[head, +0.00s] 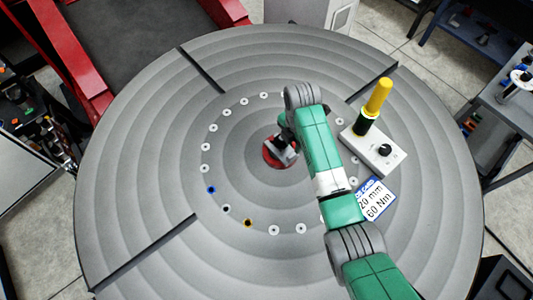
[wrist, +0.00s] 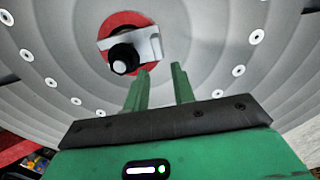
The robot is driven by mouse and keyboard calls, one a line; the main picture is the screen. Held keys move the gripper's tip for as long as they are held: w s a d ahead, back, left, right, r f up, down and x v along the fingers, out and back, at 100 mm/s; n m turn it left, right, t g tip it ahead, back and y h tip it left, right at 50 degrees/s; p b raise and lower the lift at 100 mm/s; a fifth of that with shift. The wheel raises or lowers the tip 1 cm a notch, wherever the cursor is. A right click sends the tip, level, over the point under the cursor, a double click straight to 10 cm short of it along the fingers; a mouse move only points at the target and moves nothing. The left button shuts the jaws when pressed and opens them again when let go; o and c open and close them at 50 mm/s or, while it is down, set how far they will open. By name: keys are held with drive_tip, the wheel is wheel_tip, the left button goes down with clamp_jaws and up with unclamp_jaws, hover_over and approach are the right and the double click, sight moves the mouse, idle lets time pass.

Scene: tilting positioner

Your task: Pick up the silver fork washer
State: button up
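A silver, plate-like piece that looks like the fork washer (wrist: 149,48) lies on a red disc (wrist: 120,19) at the centre of the round table, in the upper part of the wrist view. A black post with a white top (wrist: 122,62) stands in front of it and hides part of it. In the head view the red disc (head: 270,158) is partly covered by my arm. My gripper (wrist: 161,68) has its two green fingers apart with nothing between them. They point toward the disc, below and right of the washer in the wrist view, apart from it.
The grey grooved table (head: 130,150) carries a ring of small white-rimmed holes, one blue and one orange. A red frame (head: 60,50) is upper left.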

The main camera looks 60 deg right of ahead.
sight(292, 154)
drive_tip(key=f, duration=0.7)
drive_tip(key=shift+d+f, duration=0.25)
drive_tip(key=shift+d, duration=0.1)
drive_tip(key=shift+w, duration=0.1)
drive_tip(key=shift+c, duration=0.3)
drive_tip(key=shift+r, duration=0.1)
clamp_jaws()
